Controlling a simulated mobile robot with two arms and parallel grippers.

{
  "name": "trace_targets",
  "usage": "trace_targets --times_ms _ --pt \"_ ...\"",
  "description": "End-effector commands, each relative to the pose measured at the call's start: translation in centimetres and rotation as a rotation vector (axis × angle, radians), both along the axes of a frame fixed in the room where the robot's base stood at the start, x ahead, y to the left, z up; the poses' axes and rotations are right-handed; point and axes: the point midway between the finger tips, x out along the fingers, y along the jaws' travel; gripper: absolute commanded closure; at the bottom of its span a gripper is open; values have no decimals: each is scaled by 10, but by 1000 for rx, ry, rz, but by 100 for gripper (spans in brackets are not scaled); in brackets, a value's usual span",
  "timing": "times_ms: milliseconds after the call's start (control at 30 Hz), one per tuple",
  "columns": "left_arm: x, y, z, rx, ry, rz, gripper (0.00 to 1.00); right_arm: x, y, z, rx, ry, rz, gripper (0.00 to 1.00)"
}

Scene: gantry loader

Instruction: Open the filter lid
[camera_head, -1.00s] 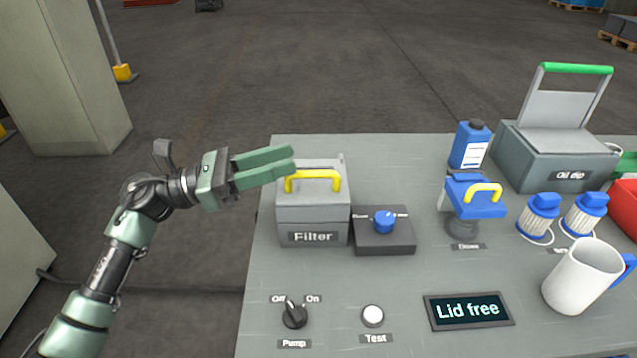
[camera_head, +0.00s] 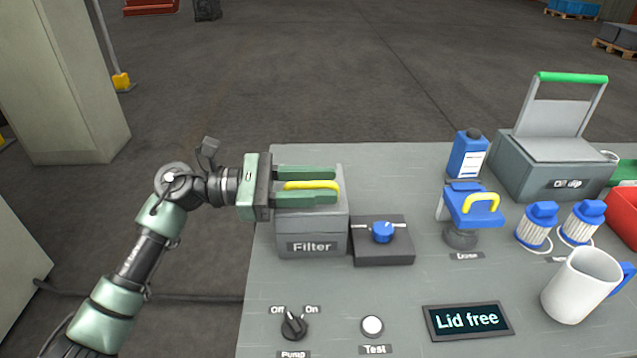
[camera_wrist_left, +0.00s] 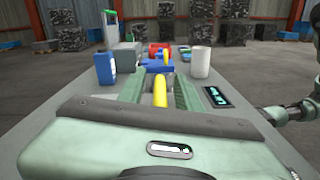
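The grey filter box (camera_head: 312,225) stands at the left of the bench with its lid down. Its yellow handle (camera_head: 311,185) runs across the top of the lid. My left gripper (camera_head: 337,186) is level above the lid, its two green fingers open, one on each side of the handle. In the left wrist view the handle (camera_wrist_left: 160,92) lies between the fingers with a gap on both sides. The display (camera_head: 468,320) reads "Lid free". A blue knob (camera_head: 383,232) sits on a dark block right of the filter. My right gripper is not clearly in view.
The pump switch (camera_head: 294,326) and test button (camera_head: 372,326) are at the front. A blue bottle (camera_head: 467,155), a blue-lidded part with a yellow handle (camera_head: 472,205), a white mug (camera_head: 580,285) and the grey oil box (camera_head: 550,170) stand to the right.

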Motion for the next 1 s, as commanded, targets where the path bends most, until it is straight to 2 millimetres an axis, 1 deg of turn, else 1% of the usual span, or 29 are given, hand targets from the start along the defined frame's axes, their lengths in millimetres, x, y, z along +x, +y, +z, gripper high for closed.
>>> trace_targets --times_ms 167,200,267,300,1000 --pt "0 0 0 0 0 1 66 0 0 0 0 0 0 64" --pt "0 0 0 0 1 1 77 0 0 0 0 0 0 64" --pt "0 0 0 0 1 1 94 0 0 0 0 0 0 64" --pt "0 0 0 0 1 1 100 0 0 0 0 0 0 64" --pt "1 1 0 0 -1 3 100 0 0 1 1 -1 0 64"
